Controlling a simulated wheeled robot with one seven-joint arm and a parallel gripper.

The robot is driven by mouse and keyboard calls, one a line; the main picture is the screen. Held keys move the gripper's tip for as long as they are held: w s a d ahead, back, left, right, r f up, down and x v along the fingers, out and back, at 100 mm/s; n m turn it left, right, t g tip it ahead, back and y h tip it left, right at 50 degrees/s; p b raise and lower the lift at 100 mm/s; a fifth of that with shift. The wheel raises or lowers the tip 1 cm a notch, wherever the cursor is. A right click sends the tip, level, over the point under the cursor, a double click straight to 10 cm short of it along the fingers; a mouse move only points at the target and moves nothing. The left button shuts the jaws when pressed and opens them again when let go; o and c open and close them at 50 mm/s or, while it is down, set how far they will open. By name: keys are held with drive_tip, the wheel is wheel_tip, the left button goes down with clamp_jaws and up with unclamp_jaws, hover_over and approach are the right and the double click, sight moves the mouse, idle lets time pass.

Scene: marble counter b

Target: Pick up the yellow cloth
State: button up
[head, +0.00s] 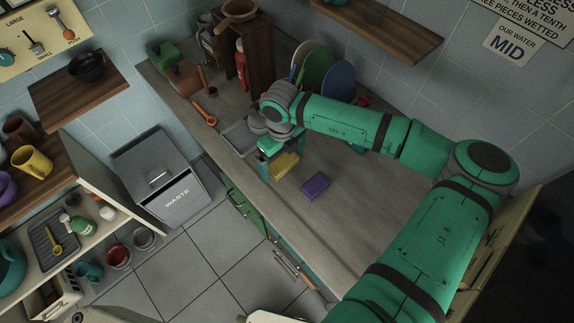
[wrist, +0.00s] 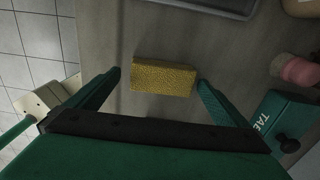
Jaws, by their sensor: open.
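No cloth shows plainly. The yellow thing on the counter (head: 375,215) is a textured, sponge-like block (head: 283,166), lying flat. In the wrist view the yellow block (wrist: 163,77) lies crosswise, ahead of my gripper and between the lines of its two fingers. My gripper (wrist: 159,79) is open and empty, with one green fingertip near each short end of the block. In the head view my gripper (head: 281,158) hangs over the block from the far side and partly covers it. I cannot tell the exact height gap between the fingertips and the counter.
A purple block (head: 315,186) lies close by, to the right. A grey tray or basin (head: 238,137) is at the left. Plates (head: 315,68) and a red bottle (head: 240,65) stand behind. The counter's front edge is near; its right part is clear.

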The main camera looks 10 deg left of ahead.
sight(282, 163)
drive_tip(key=c, duration=1.1)
drive_tip(key=shift+r, duration=0.1)
drive_tip(key=shift+r, duration=0.5)
wheel_tip(282, 163, up, 2)
drive_tip(key=shift+r, duration=0.1)
drive_tip(key=s+r, duration=0.3)
drive_tip(key=s, duration=0.1)
drive_tip(key=s+d+r, duration=0.1)
drive_tip(key=s+r, duration=0.2)
drive_tip(key=s, duration=0.2)
drive_tip(key=s+d+r, duration=0.1)
drive_tip(key=s+r, duration=0.2)
drive_tip(key=s, duration=0.2)
drive_tip(key=shift+d+r, duration=0.1)
drive_tip(key=shift+r, duration=0.25)
drive_tip(key=shift+w, duration=0.1)
